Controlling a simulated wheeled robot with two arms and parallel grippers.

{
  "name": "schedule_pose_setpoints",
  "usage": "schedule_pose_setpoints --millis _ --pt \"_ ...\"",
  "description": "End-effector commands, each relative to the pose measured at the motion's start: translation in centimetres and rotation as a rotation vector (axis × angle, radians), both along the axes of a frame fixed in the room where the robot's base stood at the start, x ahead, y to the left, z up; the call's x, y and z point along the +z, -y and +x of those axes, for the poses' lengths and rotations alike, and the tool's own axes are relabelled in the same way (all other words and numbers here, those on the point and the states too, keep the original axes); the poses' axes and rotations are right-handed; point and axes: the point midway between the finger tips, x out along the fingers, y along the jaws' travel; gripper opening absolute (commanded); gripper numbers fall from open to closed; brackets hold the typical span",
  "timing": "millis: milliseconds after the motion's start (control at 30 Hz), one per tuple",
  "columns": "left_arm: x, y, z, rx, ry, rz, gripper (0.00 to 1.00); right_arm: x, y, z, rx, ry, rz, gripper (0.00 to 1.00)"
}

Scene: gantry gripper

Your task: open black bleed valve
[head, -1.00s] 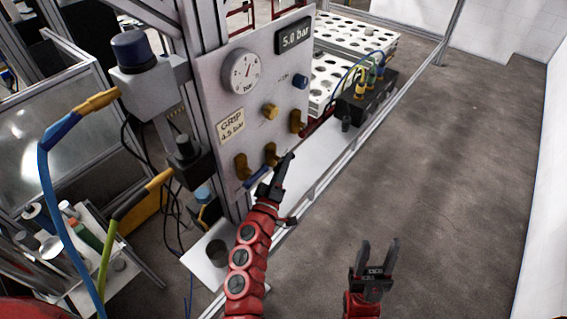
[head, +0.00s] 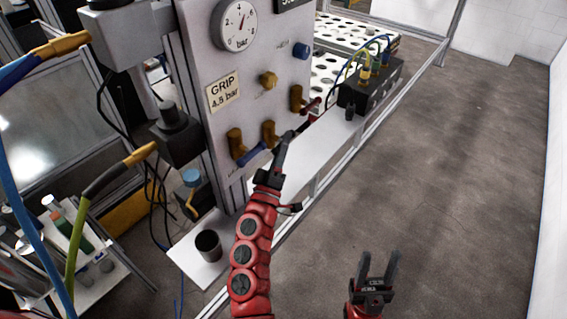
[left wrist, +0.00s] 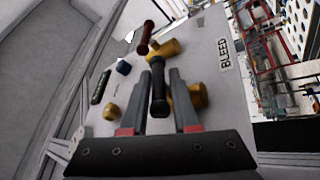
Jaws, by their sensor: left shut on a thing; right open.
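The black bleed valve's handle (left wrist: 158,92) lies between the fingers of my left gripper (left wrist: 166,74) in the left wrist view, in front of its brass body (left wrist: 188,96). In the head view my left gripper (head: 291,142) is shut on this handle at the middle brass valve (head: 268,134), and its fingers mostly hide the handle. The BLEED label (left wrist: 224,55) is beside it in the wrist view. My right gripper (head: 377,272) is open and empty, low over the floor, away from the panel.
The panel (head: 224,119) also carries a valve with a blue handle (head: 251,155) at left, one with a red handle (head: 311,105) at right, a gauge (head: 238,26) and knobs. A black manifold (head: 372,87) with hoses stands behind. The floor (head: 465,170) at right is clear.

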Motion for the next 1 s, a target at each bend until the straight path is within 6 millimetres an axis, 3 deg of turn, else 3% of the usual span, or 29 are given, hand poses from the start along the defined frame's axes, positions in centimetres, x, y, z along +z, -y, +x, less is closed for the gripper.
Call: schedule_pose_setpoints --millis 33,500,700,1000 --pt "-1.4 -0.2 0.0 0.003 0.033 -0.017 0.00 -3.5 0.0 0.0 0.000 0.000 0.000 0.50" --pt "-1.1 0.0 -0.1 -0.001 0.232 -0.160 0.00 -17.7 0.0 0.0 0.000 0.000 0.000 0.50" --pt "-0.8 0.0 0.0 0.000 0.291 -0.204 0.00 -21.9 0.0 0.0 0.000 0.000 0.000 0.50" --pt "-0.2 -0.1 0.0 0.003 0.340 -0.240 0.00 -25.0 0.0 0.0 0.000 0.000 0.000 0.50"
